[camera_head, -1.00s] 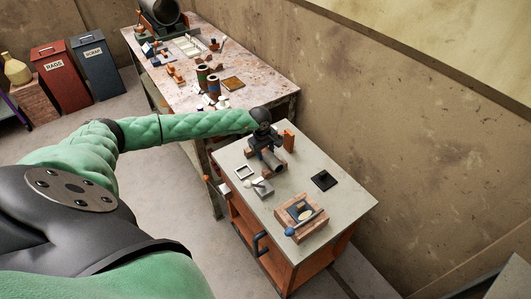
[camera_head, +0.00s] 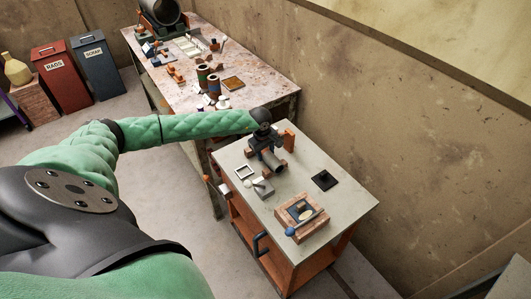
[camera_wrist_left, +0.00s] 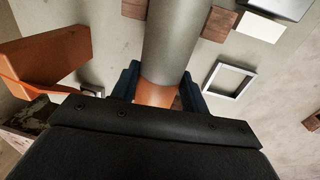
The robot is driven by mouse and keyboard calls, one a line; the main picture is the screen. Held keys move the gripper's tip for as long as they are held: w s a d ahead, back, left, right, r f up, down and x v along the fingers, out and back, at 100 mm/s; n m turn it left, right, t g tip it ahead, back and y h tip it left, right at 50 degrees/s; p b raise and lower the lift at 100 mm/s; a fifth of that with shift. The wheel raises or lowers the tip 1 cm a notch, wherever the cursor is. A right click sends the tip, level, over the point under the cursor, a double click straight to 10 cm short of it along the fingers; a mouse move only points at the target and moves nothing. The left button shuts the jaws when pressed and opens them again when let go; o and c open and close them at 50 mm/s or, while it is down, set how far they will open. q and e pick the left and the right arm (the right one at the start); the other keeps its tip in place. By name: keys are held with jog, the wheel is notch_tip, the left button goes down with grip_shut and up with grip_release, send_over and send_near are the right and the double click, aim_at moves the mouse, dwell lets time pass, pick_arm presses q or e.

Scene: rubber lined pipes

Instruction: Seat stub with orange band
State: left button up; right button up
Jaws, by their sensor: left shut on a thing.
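The stub is a grey pipe (camera_wrist_left: 172,38) with an orange band (camera_wrist_left: 156,93), running up the left wrist view from between my jaws. My left gripper (camera_wrist_left: 155,90) is shut on it at the band. In the head view, my left gripper (camera_head: 265,142) is over the back of the small cart, with the stub's grey body (camera_head: 275,163) low beside wooden blocks. I cannot tell whether the stub touches these blocks. The stub's far end is cut off in the left wrist view. My right gripper is not in view.
An orange upright bracket (camera_head: 289,138) stands close to my left gripper, also in the left wrist view (camera_wrist_left: 48,58). A white square frame (camera_head: 244,172), a black square pad (camera_head: 324,180) and a brick-like box (camera_head: 302,211) are on the cart top (camera_head: 345,203). A cluttered workbench (camera_head: 262,82) stands behind.

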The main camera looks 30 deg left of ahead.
pick_arm(q)
jog(key=shift+f, duration=0.1)
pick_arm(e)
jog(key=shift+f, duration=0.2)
pick_arm(q)
jog(key=o, duration=1.5)
jog(key=shift+c, duration=0.2)
